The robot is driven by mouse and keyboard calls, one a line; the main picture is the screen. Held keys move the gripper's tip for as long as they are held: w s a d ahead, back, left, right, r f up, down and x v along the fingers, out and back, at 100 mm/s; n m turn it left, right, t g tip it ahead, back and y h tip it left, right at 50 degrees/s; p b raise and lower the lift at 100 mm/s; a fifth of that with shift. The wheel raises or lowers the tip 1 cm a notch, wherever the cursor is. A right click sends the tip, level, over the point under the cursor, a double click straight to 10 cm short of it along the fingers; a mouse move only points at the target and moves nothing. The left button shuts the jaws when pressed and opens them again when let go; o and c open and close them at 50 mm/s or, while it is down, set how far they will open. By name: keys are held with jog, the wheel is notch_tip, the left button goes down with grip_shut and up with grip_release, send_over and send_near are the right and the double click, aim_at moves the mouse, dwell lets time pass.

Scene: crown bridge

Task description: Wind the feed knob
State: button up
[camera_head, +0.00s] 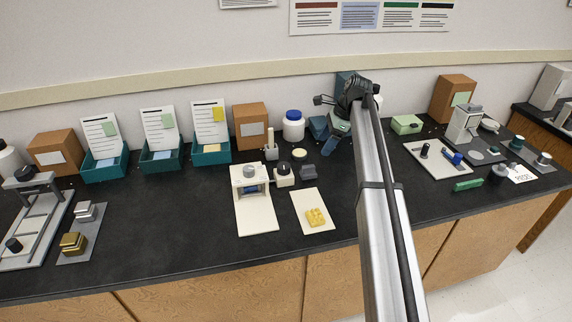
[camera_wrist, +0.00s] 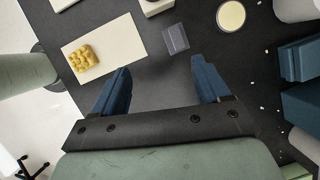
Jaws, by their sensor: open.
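A cream press-like machine (camera_head: 268,207) stands on the middle of the bench, with a round grey knob (camera_head: 250,171) on top and a blue part inside. A small white box with a dark round knob (camera_head: 284,168) sits at its right side. I cannot tell which of the two is the feed knob. My gripper (camera_head: 332,149) is above the bench, to the right of both and apart from them. In the wrist view my gripper (camera_wrist: 163,74) has its blue fingers wide apart with nothing between them.
A cream plate (camera_wrist: 119,49) with a yellow lumpy piece (camera_wrist: 83,59) lies near my gripper. A small grey block (camera_wrist: 175,39) and a round cream-topped pot (camera_wrist: 231,16) stand close by. Blue boxes (camera_wrist: 302,62) are at the right. The bench's front middle is clear.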

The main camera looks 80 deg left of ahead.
send_near(284, 165)
jog(key=w+v, duration=0.1)
jog(key=v, duration=0.4)
jog(key=shift+n+h, duration=0.3)
jog(key=shift+n, duration=0.1)
jog(key=x, duration=1.4)
jog(key=shift+s+a+f, duration=0.1)
jog(key=shift+s+a, duration=0.2)
jog(key=shift+s, duration=0.2)
jog(key=shift+c, duration=0.2)
jog(key=c, duration=1)
